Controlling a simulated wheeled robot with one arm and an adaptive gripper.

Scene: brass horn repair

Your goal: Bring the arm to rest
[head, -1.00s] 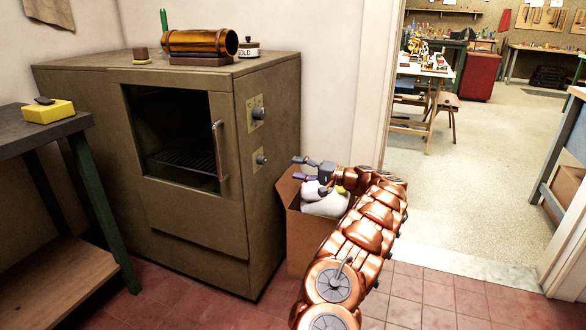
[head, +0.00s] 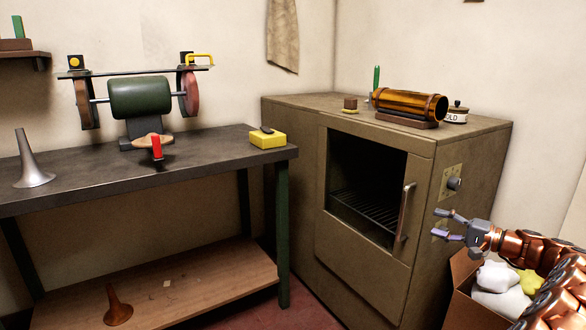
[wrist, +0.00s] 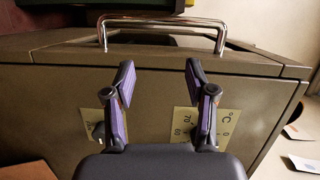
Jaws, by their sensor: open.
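My gripper (head: 437,223) is at the right of the head view, its two fingers spread with nothing between them. They point left, in front of the lower part of the oven's control side. In the wrist view the open fingers (wrist: 159,75) also have nothing between them. Beyond them are the brown oven's (head: 365,245) side, its chrome door handle (wrist: 162,22) and a temperature dial plate (wrist: 187,122). I cannot tell the exact gap between fingers and oven. My arm runs off the right edge of the head view.
A cardboard box (head: 462,308) with white and yellow cloths stands below my arm. An amber cylinder (head: 408,103) and a lidded pot (head: 457,114) sit on the oven. A dark bench (head: 90,180) at left carries a grinder (head: 140,97) and a yellow block (head: 267,139).

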